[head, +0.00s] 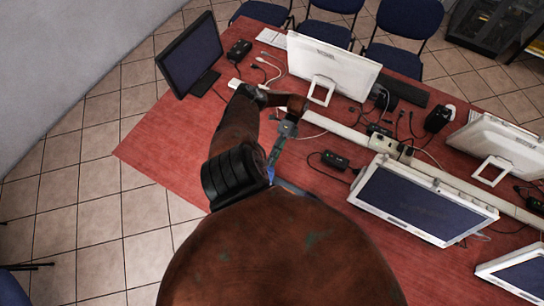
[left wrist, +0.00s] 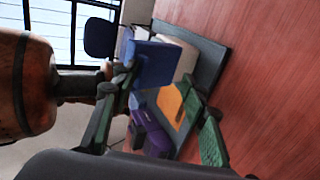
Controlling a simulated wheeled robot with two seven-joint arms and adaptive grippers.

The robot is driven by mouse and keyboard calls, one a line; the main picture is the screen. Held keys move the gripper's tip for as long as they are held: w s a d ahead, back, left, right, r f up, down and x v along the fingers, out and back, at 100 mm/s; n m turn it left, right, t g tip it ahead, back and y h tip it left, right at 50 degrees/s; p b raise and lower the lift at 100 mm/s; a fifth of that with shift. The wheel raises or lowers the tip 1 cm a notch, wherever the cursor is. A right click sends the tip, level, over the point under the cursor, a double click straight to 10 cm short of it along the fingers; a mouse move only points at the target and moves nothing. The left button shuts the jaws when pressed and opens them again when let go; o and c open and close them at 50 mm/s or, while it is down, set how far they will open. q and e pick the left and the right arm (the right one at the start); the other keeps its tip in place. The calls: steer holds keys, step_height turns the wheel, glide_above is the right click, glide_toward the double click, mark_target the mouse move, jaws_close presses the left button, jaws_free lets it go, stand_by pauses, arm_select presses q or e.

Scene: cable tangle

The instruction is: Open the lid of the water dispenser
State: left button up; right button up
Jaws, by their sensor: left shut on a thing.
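My left gripper (head: 272,158) points down towards the near edge of the red table. In the left wrist view my left gripper (left wrist: 155,135) has green-padded fingers on either side of a multi-coloured thing (left wrist: 174,103) with blue, purple and orange parts; it is shut on it. Only a small blue bit and a grey edge show there in the head view, above the large brown arm part. The exact grip is hard to make out. I cannot pick out a water dispenser or its lid for sure. My right gripper is not in view.
The red table (head: 165,135) holds a dark monitor (head: 190,53), a white-backed monitor (head: 328,68), more white screens at the right, adapters and loose cables. A white cable channel (head: 345,134) runs across it. Blue chairs (head: 410,17) stand behind. The table's left front corner is bare.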

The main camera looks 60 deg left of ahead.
arm_select(q)
steer(key=v, duration=0.6)
steer(key=shift+r, duration=0.2)
steer(key=shift+w, duration=0.15)
